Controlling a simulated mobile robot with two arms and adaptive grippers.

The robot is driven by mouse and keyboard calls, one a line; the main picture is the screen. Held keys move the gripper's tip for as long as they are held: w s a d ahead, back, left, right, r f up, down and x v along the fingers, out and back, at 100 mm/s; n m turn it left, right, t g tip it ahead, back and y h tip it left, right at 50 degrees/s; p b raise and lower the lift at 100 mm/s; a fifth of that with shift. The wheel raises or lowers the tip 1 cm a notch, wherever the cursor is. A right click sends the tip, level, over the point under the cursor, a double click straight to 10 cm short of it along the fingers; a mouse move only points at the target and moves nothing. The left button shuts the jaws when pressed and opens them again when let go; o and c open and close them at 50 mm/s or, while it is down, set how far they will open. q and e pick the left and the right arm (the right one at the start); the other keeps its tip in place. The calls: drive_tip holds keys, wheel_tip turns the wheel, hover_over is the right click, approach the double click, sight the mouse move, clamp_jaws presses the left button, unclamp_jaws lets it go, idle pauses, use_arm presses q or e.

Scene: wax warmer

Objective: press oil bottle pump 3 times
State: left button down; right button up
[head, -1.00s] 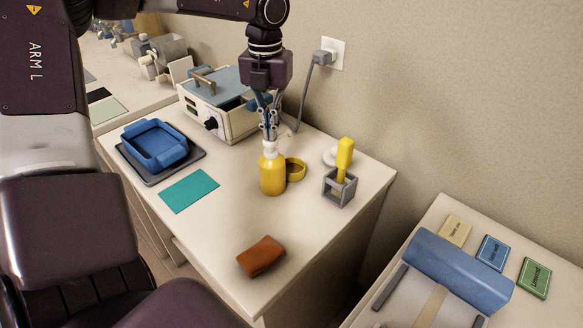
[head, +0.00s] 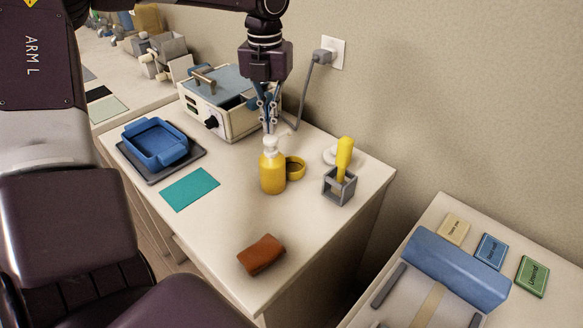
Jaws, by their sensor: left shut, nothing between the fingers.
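The oil bottle (head: 272,172) is yellow with a white pump top (head: 269,145) and stands upright on the cream table. My left gripper (head: 270,129) points straight down above the pump, with its fingers shut and empty. Its fingertips are very near the top of the pump in the picture; a small gap seems to show between them. My right gripper is not in view.
A yellow ring-shaped item (head: 295,167) stands right behind the bottle. A grey holder (head: 339,187) with a yellow-handled tool is to the right. The wax warmer (head: 222,103), blue tray (head: 155,143), teal cloth (head: 190,189) and brown pouch (head: 261,255) surround open table.

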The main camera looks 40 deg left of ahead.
sight(270, 138)
use_arm(q)
drive_tip(key=shift+f+b, duration=1.4)
drive_tip(key=shift+f, duration=0.25)
drive_tip(key=shift+r, duration=0.1)
drive_tip(key=shift+r+p, duration=0.9)
drive_tip(key=shift+r, duration=0.7)
wheel_tip(270, 138, up, 6)
drive_tip(key=p, duration=0.3)
drive_tip(key=shift+p, duration=0.35)
